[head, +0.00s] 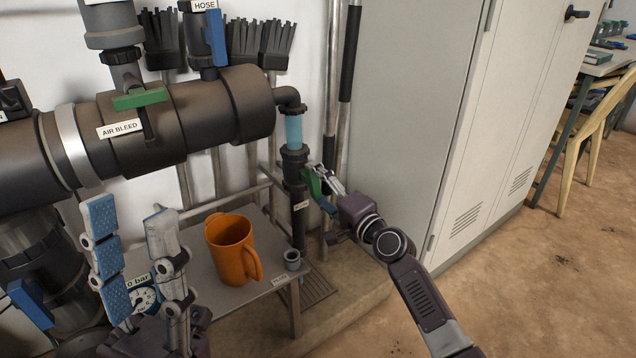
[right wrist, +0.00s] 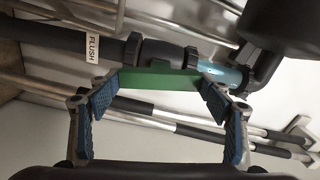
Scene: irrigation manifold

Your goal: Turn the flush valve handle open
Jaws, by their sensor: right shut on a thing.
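The flush valve (head: 294,165) sits on a vertical pipe below a clear blue section. Its green handle (head: 313,183) also shows in the right wrist view (right wrist: 160,79), where it looks roughly in line with the pipe. My right gripper (head: 322,191) is shut on the handle, with a blue-padded finger at each end of it in the right wrist view. The FLUSH label (right wrist: 93,47) is on the pipe beside the valve. My left gripper (head: 130,218) is open and empty at the lower left, in front of the bench.
A thick dark pipe with an AIR BLEED label (head: 120,130) and another green handle (head: 140,98) crosses the upper left. A grey cabinet (head: 400,110) stands at right.

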